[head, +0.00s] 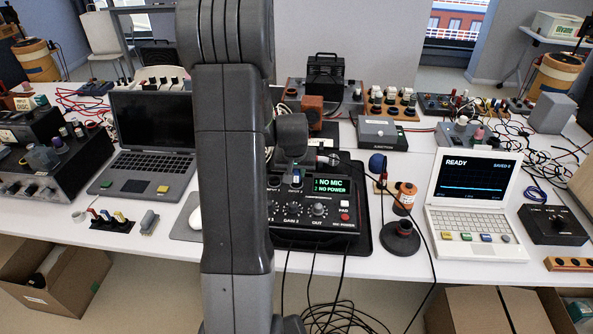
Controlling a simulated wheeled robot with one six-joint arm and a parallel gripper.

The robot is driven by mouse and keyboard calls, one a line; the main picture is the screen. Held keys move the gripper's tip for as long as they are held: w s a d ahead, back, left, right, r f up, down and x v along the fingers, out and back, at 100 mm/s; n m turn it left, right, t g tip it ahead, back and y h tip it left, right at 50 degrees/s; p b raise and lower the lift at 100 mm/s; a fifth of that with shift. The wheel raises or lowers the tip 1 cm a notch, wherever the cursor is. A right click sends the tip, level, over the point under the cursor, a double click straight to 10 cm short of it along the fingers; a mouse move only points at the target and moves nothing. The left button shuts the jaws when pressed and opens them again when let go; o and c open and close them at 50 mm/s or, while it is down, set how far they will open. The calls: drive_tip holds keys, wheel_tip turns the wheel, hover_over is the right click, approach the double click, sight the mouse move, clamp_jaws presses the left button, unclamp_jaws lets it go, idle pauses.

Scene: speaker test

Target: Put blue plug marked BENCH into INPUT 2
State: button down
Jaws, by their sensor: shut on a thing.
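The dark mixer box (318,220) stands at the middle of the table. Its green display (331,185) reads "1 NO MIC" and "2 NO POWER". My gripper (297,163) is at the box's upper left, just above its panel. It is small and partly hidden behind my arm. It is shut on a small bluish piece, which looks like the blue plug (297,177); its marking cannot be read. My arm covers the left part of the box. I cannot make out INPUT 2 or tell whether the plug touches a socket.
A laptop (150,150) stands left of my arm. Right of the box are a blue ball-headed thing (377,162), an orange cylinder (405,196) and a round black base (400,240). A white laptop-like device (474,190) reads "READY". Black cables hang over the table's front edge.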

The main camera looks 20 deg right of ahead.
drive_tip(key=shift+f, duration=0.1)
drive_tip(key=c, duration=1.2)
unclamp_jaws()
drive_tip(key=v, duration=1.3)
drive_tip(key=shift+s+r, duration=0.15)
drive_tip(key=shift+r, duration=0.25)
drive_tip(key=shift+f, duration=0.1)
drive_tip(key=x, duration=1.3)
drive_tip(key=shift+w+f, duration=0.2)
drive_tip(key=shift+f, duration=0.15)
drive_tip(key=shift+r, duration=0.15)
